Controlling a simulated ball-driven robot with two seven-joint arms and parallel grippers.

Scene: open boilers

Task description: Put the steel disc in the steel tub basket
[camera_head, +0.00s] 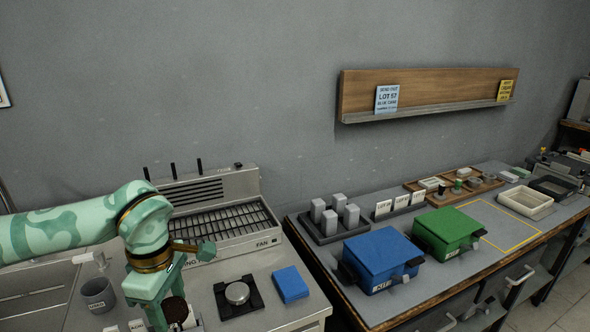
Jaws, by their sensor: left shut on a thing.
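A round silver steel disc (237,293) lies flat on a black square pad (252,307) on the left counter. My left arm comes in from the left, and its gripper (172,310) points down left of the pad, apart from that disc. It is shut on a dark brown round thing (176,309), partly hidden by the gripper and cut near the bottom edge. I cannot tell for sure which thing is the steel tub basket. A steel unit marked FAN (270,240) with a dark grille stands behind the gripper. My right gripper is not in view.
A blue block (290,284) lies right of the pad. A grey cup (98,294) stands at the left. The right bench holds a blue box (382,257), a green box (446,231), grey blocks (330,222) and a pale tray (525,203). A gap separates the counters.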

